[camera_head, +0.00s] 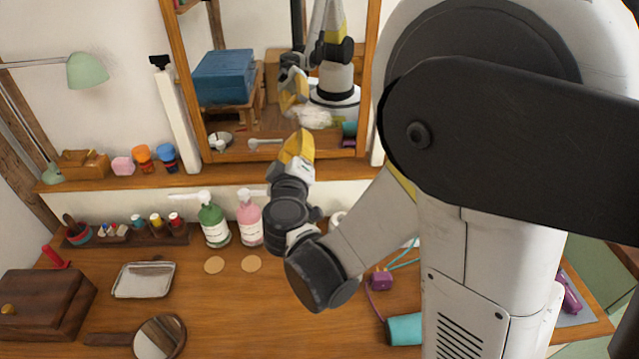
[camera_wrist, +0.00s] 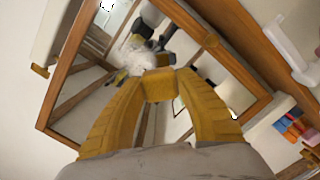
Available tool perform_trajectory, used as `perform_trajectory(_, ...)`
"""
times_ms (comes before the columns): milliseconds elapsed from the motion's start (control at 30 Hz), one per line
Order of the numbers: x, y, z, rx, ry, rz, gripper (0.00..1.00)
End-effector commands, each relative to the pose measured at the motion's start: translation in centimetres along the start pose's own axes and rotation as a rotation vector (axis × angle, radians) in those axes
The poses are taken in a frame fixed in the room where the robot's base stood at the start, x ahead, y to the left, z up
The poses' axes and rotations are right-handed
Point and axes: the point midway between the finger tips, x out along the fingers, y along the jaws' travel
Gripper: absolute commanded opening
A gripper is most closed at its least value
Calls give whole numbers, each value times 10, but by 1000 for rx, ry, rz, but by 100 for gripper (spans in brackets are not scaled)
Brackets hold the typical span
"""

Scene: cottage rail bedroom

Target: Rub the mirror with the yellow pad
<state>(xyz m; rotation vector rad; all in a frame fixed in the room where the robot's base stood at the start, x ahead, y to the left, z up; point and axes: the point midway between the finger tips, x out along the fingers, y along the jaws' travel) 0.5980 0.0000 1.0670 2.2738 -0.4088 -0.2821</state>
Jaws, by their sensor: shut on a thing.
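The mirror (camera_head: 235,30) hangs upright in a wooden frame above the ledge at the back of the table. It fills much of the wrist view (camera_wrist: 205,82), tilted. A cloudy white smudge (camera_head: 316,117) shows on its lower part, and in the wrist view (camera_wrist: 138,57) just beyond my fingertips. My gripper (camera_head: 303,140) is in front of the mirror's lower part. In the wrist view its yellow fingers are shut on the small yellow pad (camera_wrist: 158,86). The pad appears apart from the glass, as its reflection shows separately. The head view barely separates pad from fingers.
Green (camera_head: 214,225) and pink (camera_head: 249,217) pump bottles stand below my gripper. Colored jars (camera_head: 142,154) and a wooden block sit on the ledge at left.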

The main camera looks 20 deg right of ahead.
Motion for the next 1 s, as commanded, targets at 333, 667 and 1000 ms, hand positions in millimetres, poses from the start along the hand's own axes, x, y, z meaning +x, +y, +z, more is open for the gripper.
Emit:
perform_trajectory(333, 2, -4, -24, -2, 103, 3, 11)
perform_trajectory(667, 36, -3, -27, -1, 100, 4, 11)
perform_trajectory(1000, 56, -4, -28, -1, 101, 3, 11)
